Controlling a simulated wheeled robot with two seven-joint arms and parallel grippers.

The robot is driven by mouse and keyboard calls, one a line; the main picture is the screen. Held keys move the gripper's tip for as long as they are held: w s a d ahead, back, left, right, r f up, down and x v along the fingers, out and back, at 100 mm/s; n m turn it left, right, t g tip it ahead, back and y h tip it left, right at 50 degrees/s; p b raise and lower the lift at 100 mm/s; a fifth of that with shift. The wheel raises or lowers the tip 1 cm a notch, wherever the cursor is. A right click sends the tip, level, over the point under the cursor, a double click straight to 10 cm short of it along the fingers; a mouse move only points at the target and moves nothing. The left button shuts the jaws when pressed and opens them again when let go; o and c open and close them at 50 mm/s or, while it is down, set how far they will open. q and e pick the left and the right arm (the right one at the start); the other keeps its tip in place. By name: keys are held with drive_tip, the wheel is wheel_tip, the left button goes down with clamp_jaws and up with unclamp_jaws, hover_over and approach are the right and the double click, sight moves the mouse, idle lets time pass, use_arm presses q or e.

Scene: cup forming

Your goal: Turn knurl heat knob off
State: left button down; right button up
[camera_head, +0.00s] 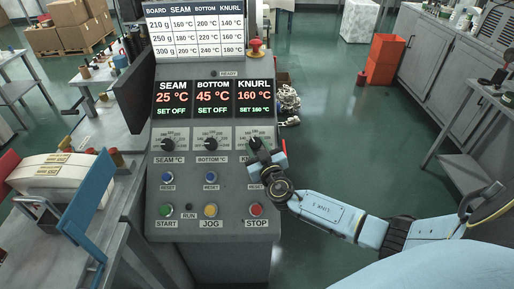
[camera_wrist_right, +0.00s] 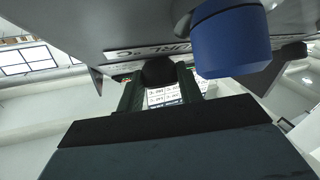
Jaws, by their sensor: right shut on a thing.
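The knurl heat knob (camera_head: 256,143) is a dark dial at the right end of the row of three on the grey control panel. My right gripper (camera_head: 263,154) reaches it from below right and covers part of its dial and label. In the right wrist view the two fingers (camera_wrist_right: 158,88) are closed on the dark knob (camera_wrist_right: 158,69). The knurl display (camera_head: 255,97) reads 160 °C in red, with SET 160 °C in green below. My left gripper is not in view.
The seam knob (camera_head: 166,144) and bottom knob (camera_head: 211,144) are to the left; their displays read SET OFF. A blue button (camera_wrist_right: 232,42) is close beside the fingers. Start (camera_head: 166,210), jog (camera_head: 210,211) and stop (camera_head: 256,210) buttons sit lower. A red emergency button (camera_head: 255,46) stands above.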

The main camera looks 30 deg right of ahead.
drive_tip(key=n+y+b, duration=0.1)
drive_tip(key=n+y, duration=0.2)
drive_tip(key=shift+d+b, duration=0.2)
drive_tip(key=shift+b, duration=0.2)
drive_tip(key=n+y, duration=0.2)
drive_tip(key=shift+d+r+n+g, duration=0.1)
drive_tip(key=shift+r+n+g, duration=0.05)
drive_tip(key=shift+n+g, duration=0.2)
drive_tip(key=shift+d+r+n+g+y+p, duration=0.1)
drive_tip(key=shift+r+n+g+y+p, duration=0.1)
drive_tip(key=shift+n+g+y+p, duration=0.6)
drive_tip(key=n+y+p, duration=0.1)
drive_tip(key=n+g+y+p, duration=0.1)
drive_tip(key=n, duration=0.1)
drive_tip(key=shift+w+d+r+y, duration=0.1)
drive_tip(key=shift+d+r+y, duration=0.05)
drive_tip(key=shift+y, duration=0.15)
drive_tip(key=shift+d+n+g+y+p, duration=0.1)
drive_tip(key=shift+n+g+y+p, duration=0.7)
drive_tip(key=shift+n+g+p, duration=0.65)
drive_tip(key=shift+n, duration=0.3)
drive_tip(key=o, duration=1)
